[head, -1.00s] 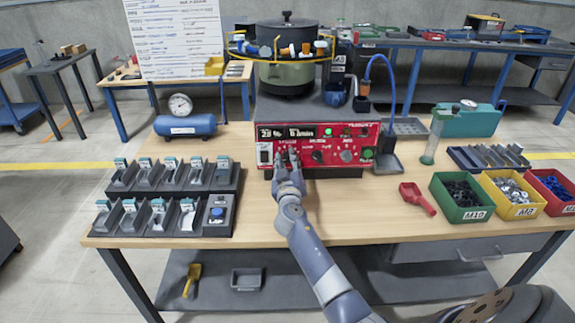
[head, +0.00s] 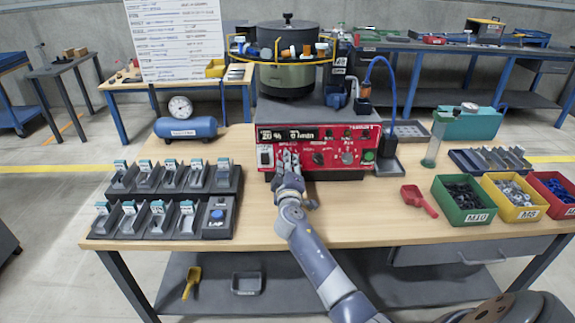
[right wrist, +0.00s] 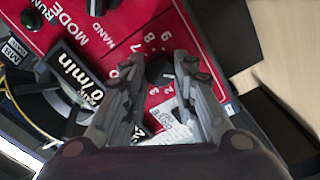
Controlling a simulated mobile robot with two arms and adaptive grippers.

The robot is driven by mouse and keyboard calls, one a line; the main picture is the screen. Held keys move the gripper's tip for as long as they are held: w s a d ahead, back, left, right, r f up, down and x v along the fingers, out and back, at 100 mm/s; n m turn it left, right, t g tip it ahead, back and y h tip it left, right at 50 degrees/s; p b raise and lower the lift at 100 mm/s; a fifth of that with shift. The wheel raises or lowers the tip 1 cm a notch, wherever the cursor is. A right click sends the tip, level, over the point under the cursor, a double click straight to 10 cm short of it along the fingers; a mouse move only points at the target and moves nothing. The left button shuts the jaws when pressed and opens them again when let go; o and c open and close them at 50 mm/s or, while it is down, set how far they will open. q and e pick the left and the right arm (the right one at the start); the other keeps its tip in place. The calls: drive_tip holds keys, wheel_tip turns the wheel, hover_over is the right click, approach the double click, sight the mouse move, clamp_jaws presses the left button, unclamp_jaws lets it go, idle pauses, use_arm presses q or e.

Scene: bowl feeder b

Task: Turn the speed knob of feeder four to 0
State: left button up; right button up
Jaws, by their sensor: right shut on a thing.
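The red control panel of the feeder (head: 350,149) faces me below the metal bowl (head: 288,75). My right gripper (head: 287,160) is at the left part of this panel, in front of the speed knob. In the right wrist view the black speed knob (right wrist: 159,70) sits between the fingertips of my right gripper (right wrist: 160,66), inside a printed number scale. The gripper is shut on it. The dark display (head: 288,134) shows lit digits, too small to read surely in the head view. The knob itself is hidden by my fingers in the head view. My left gripper is not in view.
A red scoop (head: 417,199) lies right of my arm. Bins of small parts, among them a green one (head: 463,218), stand further right. A black rack with slots (head: 175,229) stands on the left. A blue air tank (head: 185,128) is behind it. The table's front middle is clear.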

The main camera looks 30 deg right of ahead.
idle(0.4)
drive_tip(key=o, duration=1)
drive_tip(key=shift+o, duration=0.2)
drive_tip(key=shift+s+a, duration=0.1)
drive_tip(key=v, duration=1.1)
drive_tip(key=shift+s, duration=0.4)
drive_tip(key=shift+a+f, duration=0.15)
